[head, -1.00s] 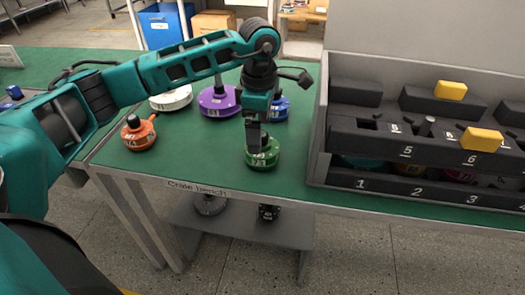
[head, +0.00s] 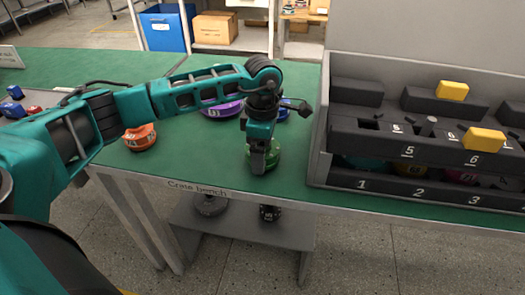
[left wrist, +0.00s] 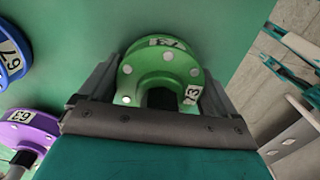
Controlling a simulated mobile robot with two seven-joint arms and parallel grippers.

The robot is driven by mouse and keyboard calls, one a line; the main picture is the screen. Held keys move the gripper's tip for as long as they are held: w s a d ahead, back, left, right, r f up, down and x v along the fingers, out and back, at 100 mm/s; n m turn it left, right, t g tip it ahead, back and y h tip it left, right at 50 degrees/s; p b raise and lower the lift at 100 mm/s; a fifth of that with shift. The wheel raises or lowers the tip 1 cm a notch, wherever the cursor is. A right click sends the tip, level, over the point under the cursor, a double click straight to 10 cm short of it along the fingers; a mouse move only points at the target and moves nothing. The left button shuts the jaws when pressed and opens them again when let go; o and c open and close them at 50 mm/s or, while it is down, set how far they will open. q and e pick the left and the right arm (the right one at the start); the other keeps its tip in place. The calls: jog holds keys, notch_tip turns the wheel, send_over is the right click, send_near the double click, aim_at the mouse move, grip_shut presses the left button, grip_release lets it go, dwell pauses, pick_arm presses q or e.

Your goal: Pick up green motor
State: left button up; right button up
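The green motor (head: 272,158) stands near the front edge of the crate bench, left of the grey rack. My left gripper (head: 258,166) is lowered over it, pointing down, and hides part of it. In the left wrist view the green motor (left wrist: 160,70) lies between the two spread fingers, its round flange and "13" labels showing. The fingers look open and close beside its sides; contact cannot be made out. My right gripper is in neither view.
An orange motor (head: 140,138) stands to the left. A purple motor (head: 222,108) and a blue one (head: 283,113) stand behind, partly hidden by my arm. The grey rack (head: 322,150) with numbered bays stands close on the right.

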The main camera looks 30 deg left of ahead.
pick_arm(q)
jog(key=c, duration=1.1)
jog(key=shift+r, duration=0.1)
jog(key=shift+r, duration=0.1)
